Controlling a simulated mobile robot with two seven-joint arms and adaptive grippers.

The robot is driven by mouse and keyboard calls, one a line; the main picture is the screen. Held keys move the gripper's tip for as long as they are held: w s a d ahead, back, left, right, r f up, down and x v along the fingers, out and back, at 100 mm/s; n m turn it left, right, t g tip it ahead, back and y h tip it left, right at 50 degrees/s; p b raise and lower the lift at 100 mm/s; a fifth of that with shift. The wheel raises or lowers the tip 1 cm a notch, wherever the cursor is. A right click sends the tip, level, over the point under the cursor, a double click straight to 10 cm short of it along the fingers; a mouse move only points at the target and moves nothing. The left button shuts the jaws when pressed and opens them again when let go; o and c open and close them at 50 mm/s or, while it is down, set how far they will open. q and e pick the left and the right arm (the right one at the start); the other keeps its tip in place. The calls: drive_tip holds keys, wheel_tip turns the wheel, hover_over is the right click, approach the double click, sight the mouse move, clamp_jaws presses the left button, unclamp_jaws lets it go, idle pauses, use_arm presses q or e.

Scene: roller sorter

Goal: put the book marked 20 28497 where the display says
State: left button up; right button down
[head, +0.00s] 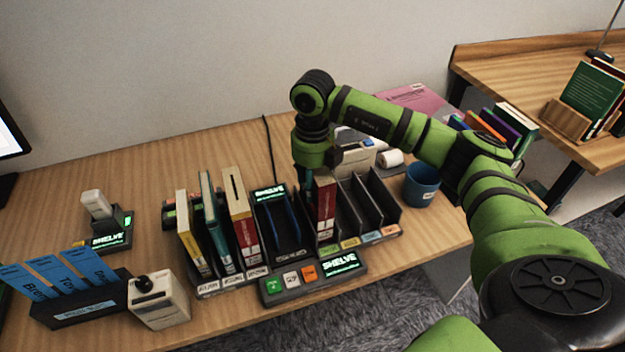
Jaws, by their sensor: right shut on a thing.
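A red book (326,208) with a pale label stands upright in the leftmost slot of the right-hand black rack (391,212). Its label is too small to read, so I cannot tell whether it is marked 20 28497. My right gripper (313,178) points down and is shut on the upper part of this book; the arm partly hides its fingers. The front display (341,263) shows "SHELVE" in green. A second screen behind the middle rack (269,191) also reads "SHELVE". My left gripper is out of view.
Several books (240,215) stand in the left-hand rack. The slots right of the red book look empty. A side table (540,70) stands behind right.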

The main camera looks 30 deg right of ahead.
drive_tip(key=shift+f, duration=0.35)
drive_tip(key=shift+c, duration=2)
unclamp_jaws()
wheel_tip(320, 180, up, 12)
drive_tip(key=shift+r, duration=0.1)
